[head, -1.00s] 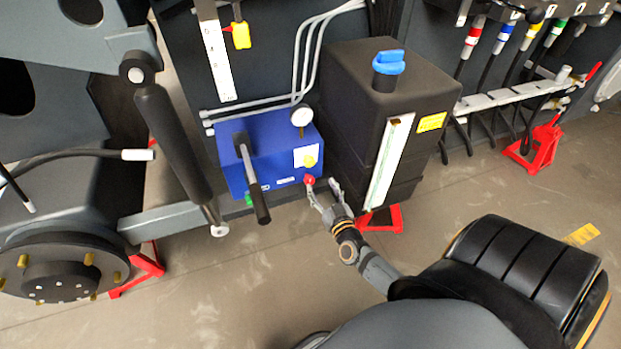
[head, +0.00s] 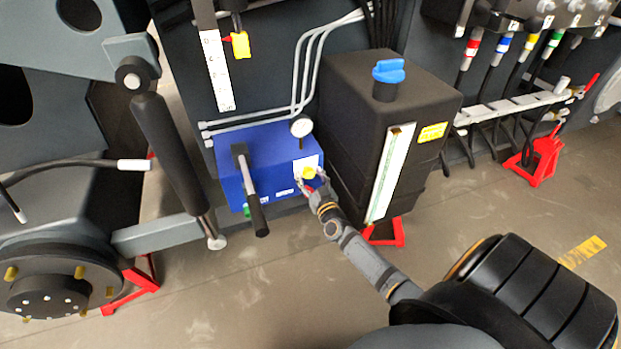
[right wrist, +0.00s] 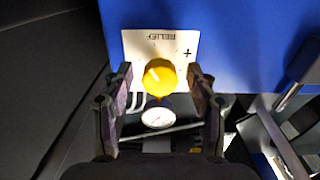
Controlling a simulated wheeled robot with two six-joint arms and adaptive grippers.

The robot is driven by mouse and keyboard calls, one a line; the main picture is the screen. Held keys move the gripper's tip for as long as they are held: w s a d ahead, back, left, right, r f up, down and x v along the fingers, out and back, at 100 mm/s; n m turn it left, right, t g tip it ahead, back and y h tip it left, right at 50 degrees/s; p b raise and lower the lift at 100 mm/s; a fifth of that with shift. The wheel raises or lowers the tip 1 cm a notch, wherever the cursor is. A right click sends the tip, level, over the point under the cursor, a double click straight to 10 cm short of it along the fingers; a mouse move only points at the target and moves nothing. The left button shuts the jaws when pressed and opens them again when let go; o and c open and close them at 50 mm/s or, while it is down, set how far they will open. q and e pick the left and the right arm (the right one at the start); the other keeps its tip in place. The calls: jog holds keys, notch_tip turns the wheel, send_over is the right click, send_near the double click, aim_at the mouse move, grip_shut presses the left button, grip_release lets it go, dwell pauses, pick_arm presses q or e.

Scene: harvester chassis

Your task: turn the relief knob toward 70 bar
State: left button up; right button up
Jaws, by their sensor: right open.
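The yellow relief knob (head: 308,173) sits on a white label on the front of the blue pump unit (head: 230,180). In the right wrist view the knob (right wrist: 159,77) shows a white pointer mark, under the printed word RELIEF and beside a plus sign. My right gripper (head: 309,181) is at the knob in the head view. In the right wrist view its open fingers (right wrist: 161,80) stand on either side of the knob, with a gap on each side. The gauge (head: 301,126) is on top of the unit; its reading is too small to tell. My left gripper is not in view.
A black-handled lever (head: 250,190) hangs in front of the blue unit, left of the knob. A black tank (head: 350,130) with a blue cap (head: 389,71) stands close on the right. The floor (head: 260,290) in front is clear.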

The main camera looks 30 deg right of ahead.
jog(key=c, duration=1.2)
jog(key=shift+o, duration=0.2)
